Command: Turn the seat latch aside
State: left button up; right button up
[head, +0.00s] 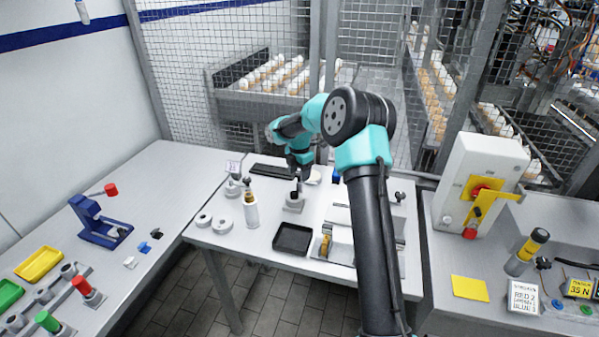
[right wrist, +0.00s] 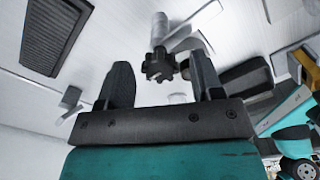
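My right gripper (head: 296,191) points down over a small grey seat block (head: 294,204) on the middle table. In the right wrist view its fingers (right wrist: 161,76) are apart. A black lobed knob (right wrist: 158,66) on a grey post shows in the gap between them, with no clear contact. A flat grey piece (right wrist: 190,38) slants off beside the post; I cannot tell for sure whether it is the seat latch. In the head view the gripper partly hides the seat and its top. My left gripper is not in view.
A white bottle (head: 251,211) and grey rings (head: 221,224) stand left of the seat. A black tray (head: 293,239) lies in front, a dark keyboard-like panel (head: 272,171) behind. A fixture with a yellow-brown roll (head: 325,247) is at front right. My arm crosses the table's right side.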

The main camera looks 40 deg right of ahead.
aim_at(299, 173)
notch_tip(299, 173, up, 18)
jog(key=shift+f, duration=0.25)
dwell(0.6)
dwell(0.4)
